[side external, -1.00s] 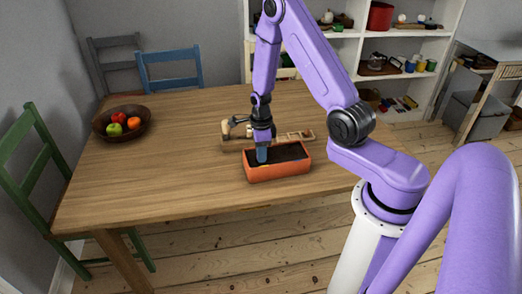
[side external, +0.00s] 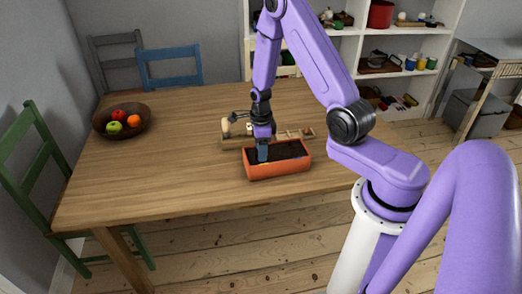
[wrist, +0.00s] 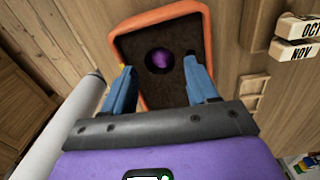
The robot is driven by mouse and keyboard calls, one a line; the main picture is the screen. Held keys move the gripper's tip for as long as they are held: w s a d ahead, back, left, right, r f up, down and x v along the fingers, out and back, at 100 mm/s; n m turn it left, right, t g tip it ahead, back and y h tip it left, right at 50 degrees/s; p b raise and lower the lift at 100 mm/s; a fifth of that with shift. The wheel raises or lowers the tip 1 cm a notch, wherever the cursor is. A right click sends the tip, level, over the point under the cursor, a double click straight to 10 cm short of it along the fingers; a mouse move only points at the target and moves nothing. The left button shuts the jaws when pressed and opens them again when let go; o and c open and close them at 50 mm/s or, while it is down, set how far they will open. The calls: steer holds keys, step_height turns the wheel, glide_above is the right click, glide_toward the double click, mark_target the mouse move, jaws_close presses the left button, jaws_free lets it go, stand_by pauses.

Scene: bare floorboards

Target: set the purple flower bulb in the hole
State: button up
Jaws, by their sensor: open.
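The purple flower bulb (wrist: 161,61) sits in a dark round hole in the soil, seen from above in the wrist view. The soil fills an orange planter (side external: 282,172), whose rim also shows in the wrist view (wrist: 160,13). My gripper (side external: 263,158) is over the left part of the planter, pointing down. In the wrist view, its two blue fingers (wrist: 160,72) are spread apart, with the bulb visible between and beyond their tips, touching neither. In the side view the bulb is hidden by the fingers and planter wall. How deep it sits is hard to tell.
Just behind the planter is a wooden tray (side external: 298,135) with small items. Wooden blocks marked OCT and NOV (wrist: 298,38) show beside the planter. A brown fruit bowl (side external: 122,133) stands far left. The table's left and front-left is clear.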

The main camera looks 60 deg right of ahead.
steer(key=shift+r, duration=2.9)
steer(key=shift+a+r, duration=0.1)
steer(key=shift+a, duration=0.1)
steer(key=s+a+r+n, duration=0.3)
steer(key=a+r+n, duration=0.3)
steer(key=n, duration=0.4)
steer(key=s+a+r+n, duration=0.3)
steer(key=a+n, duration=0.5)
steer(key=n, duration=0.2)
steer(key=s+a+r+n, duration=0.1)
steer(key=s+r+n, duration=0.2)
steer(key=s+n, duration=0.6)
steer(key=s+a+r+n, duration=0.1)
steer(key=s+r+n, duration=0.2)
steer(key=s+n, duration=0.7)
steer(key=shift+a+r+n, duration=0.3)
steer(key=shift+n, duration=0.3)
